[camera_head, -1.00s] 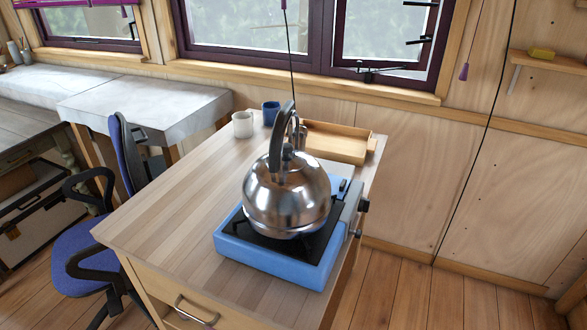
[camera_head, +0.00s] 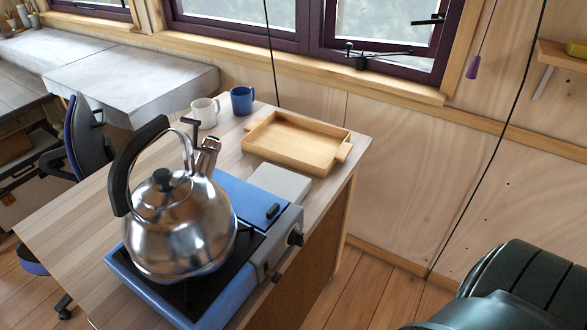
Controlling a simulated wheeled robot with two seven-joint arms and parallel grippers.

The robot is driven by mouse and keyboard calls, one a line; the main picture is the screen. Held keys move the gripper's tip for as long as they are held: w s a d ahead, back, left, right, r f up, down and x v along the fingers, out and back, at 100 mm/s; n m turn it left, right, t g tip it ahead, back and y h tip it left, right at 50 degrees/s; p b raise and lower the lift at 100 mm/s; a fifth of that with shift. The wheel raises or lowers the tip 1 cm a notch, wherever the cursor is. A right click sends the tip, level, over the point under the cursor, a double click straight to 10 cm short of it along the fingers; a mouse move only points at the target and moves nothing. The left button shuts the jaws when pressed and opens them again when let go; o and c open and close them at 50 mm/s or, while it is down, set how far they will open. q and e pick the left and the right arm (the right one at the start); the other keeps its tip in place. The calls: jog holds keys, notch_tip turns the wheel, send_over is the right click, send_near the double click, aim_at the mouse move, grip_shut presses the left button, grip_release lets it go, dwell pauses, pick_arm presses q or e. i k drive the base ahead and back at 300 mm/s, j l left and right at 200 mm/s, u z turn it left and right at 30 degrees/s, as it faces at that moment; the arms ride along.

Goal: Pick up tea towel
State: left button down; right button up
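I cannot clearly make out a tea towel in the head view. A flat pale grey square (camera_head: 280,184) lies on the wooden table (camera_head: 95,232) between the camp stove and the wooden tray. I cannot tell whether it is folded cloth or something hard. Neither of my grippers is in view.
A shiny steel kettle (camera_head: 178,230) stands on the blue camp stove (camera_head: 240,197). The wooden tray (camera_head: 292,151) looks empty. A white mug (camera_head: 204,113) and a blue mug (camera_head: 242,100) stand behind. A dark rounded shape (camera_head: 515,285), unidentified, fills the lower right. Floor shows beside the table.

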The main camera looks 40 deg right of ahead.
aim_at(292, 187)
jog(key=l, duration=1.35)
